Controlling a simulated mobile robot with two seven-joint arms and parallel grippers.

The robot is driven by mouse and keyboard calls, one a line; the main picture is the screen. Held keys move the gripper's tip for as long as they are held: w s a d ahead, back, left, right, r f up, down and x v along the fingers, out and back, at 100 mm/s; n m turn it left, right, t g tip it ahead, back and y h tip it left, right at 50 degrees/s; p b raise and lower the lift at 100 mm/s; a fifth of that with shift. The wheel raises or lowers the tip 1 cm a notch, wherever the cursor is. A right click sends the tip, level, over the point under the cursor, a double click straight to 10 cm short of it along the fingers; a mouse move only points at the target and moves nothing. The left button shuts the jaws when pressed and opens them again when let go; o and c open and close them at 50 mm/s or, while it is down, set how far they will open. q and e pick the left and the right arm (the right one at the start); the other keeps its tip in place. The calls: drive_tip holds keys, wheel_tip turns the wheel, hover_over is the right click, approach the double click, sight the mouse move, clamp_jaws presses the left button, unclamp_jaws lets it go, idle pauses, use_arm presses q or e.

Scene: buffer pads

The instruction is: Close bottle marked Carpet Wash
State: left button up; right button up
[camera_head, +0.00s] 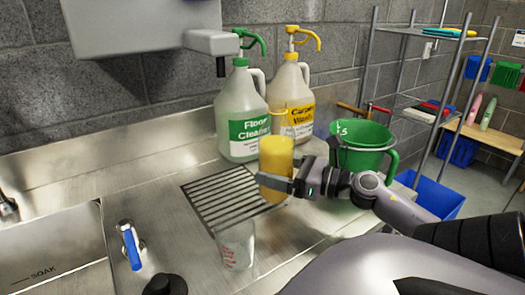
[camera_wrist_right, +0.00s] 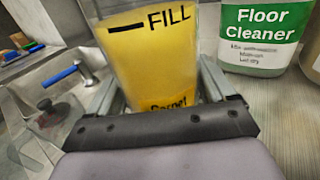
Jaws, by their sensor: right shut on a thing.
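The Carpet Wash bottle (camera_head: 296,78) stands upright at the back of the steel counter, with a yellow label and a yellow pump top (camera_head: 301,38) over its neck. Whether the top is fastened cannot be told. My right gripper (camera_head: 280,185) is shut on a clear cup of yellow liquid (camera_head: 276,160), in front of the bottle and apart from it. In the right wrist view the cup (camera_wrist_right: 155,60) sits between the fingers, with a FILL line and partly hidden lettering. The cup hides part of the bottle's lower left. My left gripper is out of view.
The Floor Cleaner bottle (camera_head: 240,105) stands just left of Carpet Wash. A green bucket (camera_head: 362,158) is to the right. A clear cup (camera_head: 236,245) stands in front of the drain grate (camera_head: 215,200). A sink (camera_head: 50,250) with a blue-handled tap (camera_head: 131,248) is at left.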

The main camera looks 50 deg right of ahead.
drive_tip(key=shift+b+v, duration=0.35)
drive_tip(key=shift+v, duration=2.45)
drive_tip(key=shift+s+r, duration=0.1)
